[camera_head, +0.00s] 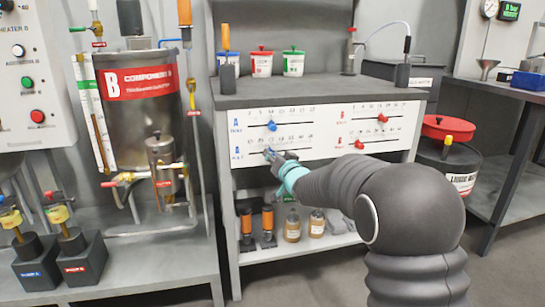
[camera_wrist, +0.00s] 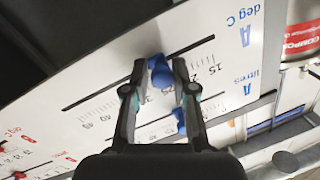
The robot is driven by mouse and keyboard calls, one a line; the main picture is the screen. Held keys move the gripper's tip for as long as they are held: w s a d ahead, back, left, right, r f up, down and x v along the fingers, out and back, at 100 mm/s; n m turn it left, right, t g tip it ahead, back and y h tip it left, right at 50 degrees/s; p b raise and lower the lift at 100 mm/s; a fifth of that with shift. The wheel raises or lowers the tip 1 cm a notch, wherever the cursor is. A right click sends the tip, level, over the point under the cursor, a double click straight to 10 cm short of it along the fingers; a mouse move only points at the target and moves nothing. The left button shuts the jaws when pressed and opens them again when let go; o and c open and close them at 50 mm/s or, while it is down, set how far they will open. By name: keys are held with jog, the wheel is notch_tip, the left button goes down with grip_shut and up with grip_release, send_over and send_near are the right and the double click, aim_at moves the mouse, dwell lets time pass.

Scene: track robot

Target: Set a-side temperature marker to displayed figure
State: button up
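The a-side temperature marker is a blue slider in the wrist view (camera_wrist: 160,76), on the slot of the "A deg C" scale. In the head view it is the lower left blue marker (camera_head: 268,154) on the white panel (camera_head: 325,116), largely hidden by my gripper. My gripper (camera_head: 275,158) reaches the panel from the right. In the wrist view its two fingertips (camera_wrist: 159,66) lie close on both sides of the marker and appear to touch it. The scale figures there are tilted and partly covered, so the marker's reading is unclear.
The blue "A litres" marker (camera_head: 272,126) sits on the slot above; in the wrist view it is beside my right finger (camera_wrist: 180,121). Red B markers (camera_head: 382,118) are on the panel's right.

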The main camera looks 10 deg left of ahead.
grip_shut()
jog(key=shift+d, duration=0.15)
jog(key=o, duration=0.7)
grip_release()
jog(key=shift+w, duration=0.1)
jog(key=v, duration=1.2)
